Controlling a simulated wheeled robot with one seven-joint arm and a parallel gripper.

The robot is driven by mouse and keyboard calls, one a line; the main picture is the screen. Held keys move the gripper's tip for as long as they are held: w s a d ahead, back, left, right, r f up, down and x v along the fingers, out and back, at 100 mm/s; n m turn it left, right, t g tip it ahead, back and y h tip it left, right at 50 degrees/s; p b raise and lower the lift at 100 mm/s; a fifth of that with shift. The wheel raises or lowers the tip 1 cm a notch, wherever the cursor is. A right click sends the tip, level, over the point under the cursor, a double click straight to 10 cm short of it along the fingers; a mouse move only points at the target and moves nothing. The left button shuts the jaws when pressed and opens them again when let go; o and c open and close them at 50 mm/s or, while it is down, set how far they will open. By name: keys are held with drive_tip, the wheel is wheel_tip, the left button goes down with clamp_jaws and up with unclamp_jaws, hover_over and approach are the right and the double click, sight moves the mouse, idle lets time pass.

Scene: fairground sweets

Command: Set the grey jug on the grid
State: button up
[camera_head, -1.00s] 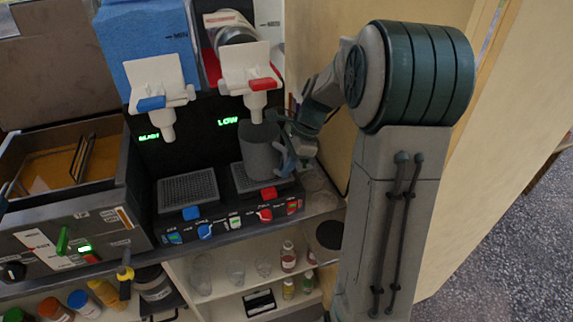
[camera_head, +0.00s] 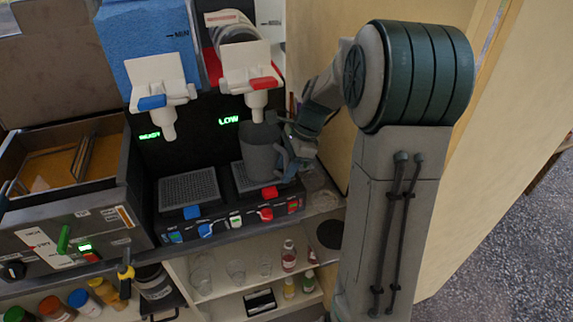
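The grey jug (camera_head: 260,152) stands upright at the right-hand drip grid (camera_head: 241,178), under the white nozzle with the red lever (camera_head: 263,83). Its base covers much of that grid; I cannot tell whether it rests fully on it. My gripper (camera_head: 290,155) is at the jug's right side, where its handle would be. The fingers and the handle are small and overlap, so their grip is unclear. The left-hand grid (camera_head: 188,188) is empty, below the nozzle with the blue lever (camera_head: 152,103).
The dispenser's front panel has coloured knobs and buttons (camera_head: 235,222). An open drawer-like box (camera_head: 75,165) stands at the left. Shelves below hold glasses and small bottles (camera_head: 289,255). A pale wall panel (camera_head: 330,130) is close behind my arm.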

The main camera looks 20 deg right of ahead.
drive_tip(key=v, duration=1.4)
drive_tip(key=s+a+f+n+t+h, duration=0.1)
drive_tip(key=s+a+f+n, duration=0.1)
drive_tip(key=s+n, duration=0.4)
drive_tip(key=s+a+f+n+t+h, duration=0.1)
drive_tip(key=s+a+f+n+h, duration=0.1)
drive_tip(key=s+a+n, duration=0.2)
drive_tip(key=s+a+f+n+h, duration=0.1)
drive_tip(key=s+a+f+n, duration=0.1)
drive_tip(key=s+n, duration=0.7)
drive_tip(key=shift+s+a+f+t+b, duration=0.35)
drive_tip(key=shift+s+a+f+t, duration=0.1)
drive_tip(key=shift+a, duration=0.35)
